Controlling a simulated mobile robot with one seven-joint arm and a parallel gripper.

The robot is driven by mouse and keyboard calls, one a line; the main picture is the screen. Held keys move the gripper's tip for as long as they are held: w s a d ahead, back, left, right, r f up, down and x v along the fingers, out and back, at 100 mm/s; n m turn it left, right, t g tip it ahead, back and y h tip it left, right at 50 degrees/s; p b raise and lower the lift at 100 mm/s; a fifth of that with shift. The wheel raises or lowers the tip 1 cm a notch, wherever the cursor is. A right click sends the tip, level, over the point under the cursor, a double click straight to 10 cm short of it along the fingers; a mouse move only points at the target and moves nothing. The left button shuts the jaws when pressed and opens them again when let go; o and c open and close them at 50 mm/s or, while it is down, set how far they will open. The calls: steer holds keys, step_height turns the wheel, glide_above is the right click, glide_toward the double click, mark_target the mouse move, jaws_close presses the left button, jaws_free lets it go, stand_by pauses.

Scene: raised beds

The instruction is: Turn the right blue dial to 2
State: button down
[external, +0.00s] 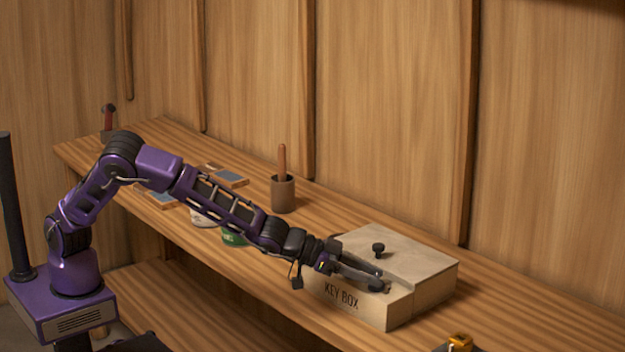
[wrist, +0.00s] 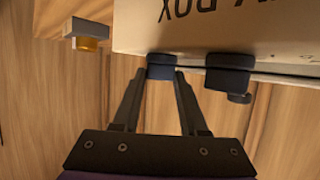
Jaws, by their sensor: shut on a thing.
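The pale key box (external: 430,272) stands on the bench, its KEY BOX lettering facing front. In the wrist view the box (wrist: 200,38) appears upside down, with two dark blue dials along its edge. My gripper (external: 378,285) reaches over the box at its right part. In the wrist view its two fingers close on the dial at the picture's left (wrist: 161,66), the right dial by the lettering. The other dial (wrist: 228,72) stands apart from the fingers. Any numbers around the held dial, and its pointer, cannot be read.
A black knob (external: 378,248) stands on the box top, close behind my fingers. A brass-coloured thing (external: 460,342) sits at the front right, clear of the box. A pot with a wooden handle (external: 283,192) and a green-sided tin (external: 233,238) stand further left.

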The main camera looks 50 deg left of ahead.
steer(key=shift+r, duration=0.1)
steer(key=shift+c, duration=2.2)
jaws_free()
steer(key=p+v, duration=0.2)
steer(key=v, duration=1.5)
steer(key=shift+s+a, duration=0.1)
